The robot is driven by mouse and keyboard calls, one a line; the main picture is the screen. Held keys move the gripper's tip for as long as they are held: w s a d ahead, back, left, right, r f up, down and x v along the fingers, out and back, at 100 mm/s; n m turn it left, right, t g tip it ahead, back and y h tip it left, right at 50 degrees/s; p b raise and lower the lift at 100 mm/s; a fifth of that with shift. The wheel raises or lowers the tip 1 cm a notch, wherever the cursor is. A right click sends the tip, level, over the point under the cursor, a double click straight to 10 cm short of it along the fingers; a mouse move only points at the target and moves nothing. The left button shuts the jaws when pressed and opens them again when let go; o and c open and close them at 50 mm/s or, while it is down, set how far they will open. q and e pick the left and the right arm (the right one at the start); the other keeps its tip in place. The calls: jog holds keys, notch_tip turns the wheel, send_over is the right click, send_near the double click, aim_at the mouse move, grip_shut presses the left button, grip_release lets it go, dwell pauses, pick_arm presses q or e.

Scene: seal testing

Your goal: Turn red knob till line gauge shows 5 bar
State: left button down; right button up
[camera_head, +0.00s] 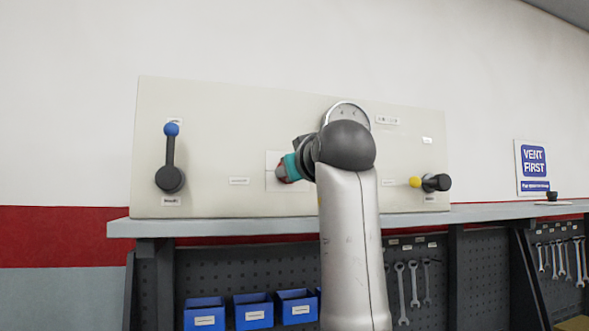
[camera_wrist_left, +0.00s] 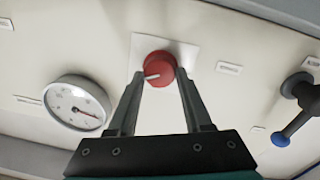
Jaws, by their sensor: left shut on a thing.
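The red knob (camera_wrist_left: 158,70) sits on a white square plate on the panel, and its white mark points left in the left wrist view. My left gripper (camera_wrist_left: 161,74) is shut on the knob, one finger on each side. In the head view only a sliver of the knob (camera_head: 281,173) shows at the gripper tip. The round gauge (camera_wrist_left: 77,104) has a white dial and a red needle pointing right and slightly down in the wrist view; its numbers are too small to read. In the head view my arm hides most of the gauge (camera_head: 348,112).
The pale panel (camera_head: 225,120) stands on a grey bench (camera_head: 200,225). A blue-tipped lever (camera_head: 170,158) is at its left, a yellow-tipped lever (camera_head: 432,182) at its right. Blue bins (camera_head: 253,311) and wrenches (camera_head: 414,285) are below. A "VENT FIRST" sign (camera_head: 533,167) is at right.

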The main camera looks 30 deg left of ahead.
pick_arm(q)
jog(key=shift+m, duration=0.3)
jog(key=m+p, duration=0.1)
jog(key=m, duration=0.2)
jog(key=shift+r+p, duration=0.1)
jog(key=shift+p, duration=0.2)
jog(key=m+p, duration=0.1)
jog(key=m, duration=0.3)
jog(key=shift+w+m+p, duration=0.1)
jog(key=shift+m+p, duration=0.25)
jog(key=shift+m, duration=0.05)
jog(key=m+p, duration=0.1)
jog(key=m, duration=0.3)
jog(key=shift+d+g+p, duration=0.1)
jog(key=shift+g+p, duration=0.2)
jog(key=shift+p, duration=0.1)
jog(key=shift+m+p, duration=0.85)
jog(key=shift+m, duration=1.15)
jog(key=shift+c, duration=1.6)
grip_release()
